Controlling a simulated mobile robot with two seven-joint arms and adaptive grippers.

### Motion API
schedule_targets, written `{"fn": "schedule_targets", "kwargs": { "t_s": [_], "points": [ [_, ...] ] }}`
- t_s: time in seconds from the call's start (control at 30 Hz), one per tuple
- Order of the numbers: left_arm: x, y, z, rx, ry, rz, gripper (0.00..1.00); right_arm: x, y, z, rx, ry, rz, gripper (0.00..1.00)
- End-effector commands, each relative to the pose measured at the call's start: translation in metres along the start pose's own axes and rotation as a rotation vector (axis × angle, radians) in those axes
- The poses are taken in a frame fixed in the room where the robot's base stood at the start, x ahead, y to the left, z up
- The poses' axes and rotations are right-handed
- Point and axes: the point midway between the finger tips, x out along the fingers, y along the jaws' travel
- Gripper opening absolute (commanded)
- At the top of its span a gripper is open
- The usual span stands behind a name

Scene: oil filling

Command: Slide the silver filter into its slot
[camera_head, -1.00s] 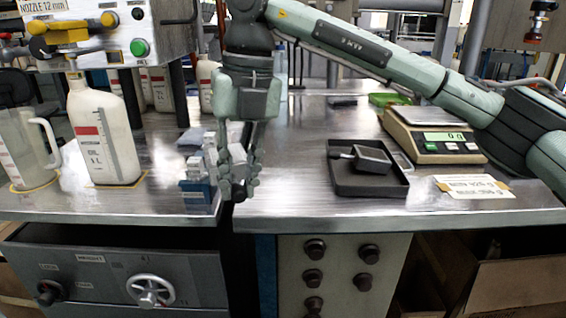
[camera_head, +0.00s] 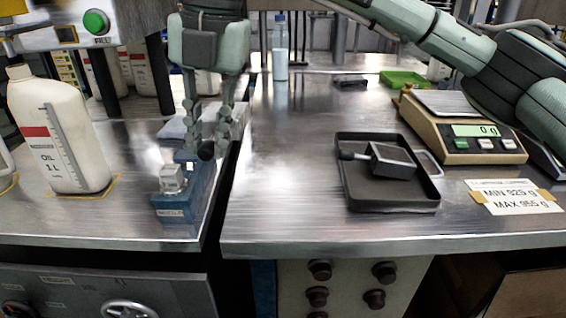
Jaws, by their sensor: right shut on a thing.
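My right gripper (camera_head: 208,148) points down, its fingers closed together just behind and to the right of a blue block. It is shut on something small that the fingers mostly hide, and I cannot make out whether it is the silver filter. The blue block (camera_head: 200,205) stands at the right edge of the left metal table and has a label on its front. A small silver piece (camera_head: 172,178) sits on its front left part. I cannot make out the filter's slot clearly. My left gripper is not in view.
A white oil bottle (camera_head: 62,140) stands left on the left metal table (camera_head: 110,222). The right table's front left is clear.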

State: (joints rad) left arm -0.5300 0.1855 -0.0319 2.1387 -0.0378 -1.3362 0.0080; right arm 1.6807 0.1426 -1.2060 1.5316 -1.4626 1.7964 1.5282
Motion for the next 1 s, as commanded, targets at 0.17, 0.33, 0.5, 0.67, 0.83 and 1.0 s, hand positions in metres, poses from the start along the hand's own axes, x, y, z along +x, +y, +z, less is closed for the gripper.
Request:
{"fn": "schedule_targets", "kwargs": {
  "t_s": [0.17,0.33,0.5,0.67,0.83,1.0],
  "points": [
    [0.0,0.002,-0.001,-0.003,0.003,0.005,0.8,0.012,-0.024,0.016,0.007,0.001,0.0,0.0],
    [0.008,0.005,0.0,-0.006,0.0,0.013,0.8,0.03,-0.06,0.04,0.008,0.003,-0.001,0.0],
    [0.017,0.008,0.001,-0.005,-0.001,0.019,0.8,0.045,-0.088,0.059,0.005,0.001,0.001,0.0],
    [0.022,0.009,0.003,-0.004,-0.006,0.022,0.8,0.053,-0.102,0.068,0.002,-0.001,0.0,0.0],
    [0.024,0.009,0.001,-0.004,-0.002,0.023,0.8,0.065,-0.105,0.069,0.001,0.002,0.0,0.0],
    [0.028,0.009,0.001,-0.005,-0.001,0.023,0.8,0.087,-0.108,0.069,0.002,0.002,0.0,0.0]
  ]
}}
